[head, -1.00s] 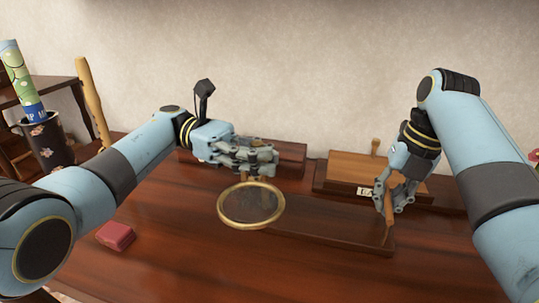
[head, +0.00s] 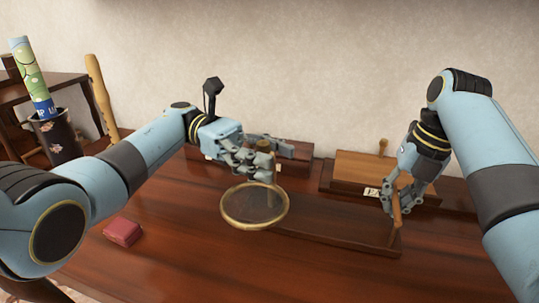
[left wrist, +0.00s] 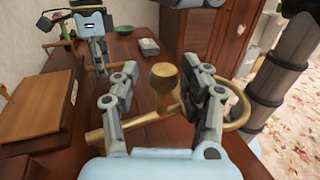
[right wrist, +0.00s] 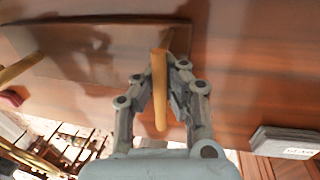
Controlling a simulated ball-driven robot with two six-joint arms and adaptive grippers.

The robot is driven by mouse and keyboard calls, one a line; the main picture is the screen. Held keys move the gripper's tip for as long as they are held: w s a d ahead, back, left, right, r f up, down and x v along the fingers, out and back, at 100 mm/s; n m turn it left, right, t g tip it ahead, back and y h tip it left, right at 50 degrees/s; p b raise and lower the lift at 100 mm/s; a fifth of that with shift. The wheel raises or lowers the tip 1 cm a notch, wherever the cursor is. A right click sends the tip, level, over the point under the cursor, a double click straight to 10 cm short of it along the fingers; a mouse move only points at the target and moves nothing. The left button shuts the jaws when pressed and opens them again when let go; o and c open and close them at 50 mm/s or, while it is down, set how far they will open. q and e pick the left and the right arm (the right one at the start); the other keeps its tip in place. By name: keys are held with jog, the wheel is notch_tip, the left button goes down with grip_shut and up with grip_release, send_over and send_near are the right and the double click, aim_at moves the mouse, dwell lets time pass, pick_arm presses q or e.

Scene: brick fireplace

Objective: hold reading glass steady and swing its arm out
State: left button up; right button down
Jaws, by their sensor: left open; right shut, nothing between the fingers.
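The reading glass has a round brass-rimmed lens (head: 224,219) at the front of a low dark wooden base (head: 330,228). A brass-coloured post with a knob (left wrist: 163,76) rises beside the lens. My left gripper (head: 258,165) is open at the post; in the left wrist view (left wrist: 160,88) the knob shows between the spread fingers, and contact cannot be told. A slim wooden handle (right wrist: 160,90) stands at the base's right end. My right gripper (head: 396,200) is shut beside it; in the right wrist view the handle crosses in front of the fingers, not visibly clasped.
A labelled wooden box (head: 370,171) stands behind the base near the wall; another (head: 298,163) is behind my left gripper. A small red box (head: 122,231) lies at left front. A dark vase (head: 57,138) holds rolled paper.

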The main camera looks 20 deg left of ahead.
aim_at(269, 143)
pick_arm(q)
notch_tip(269, 143, up, 10)
dwell(0.6)
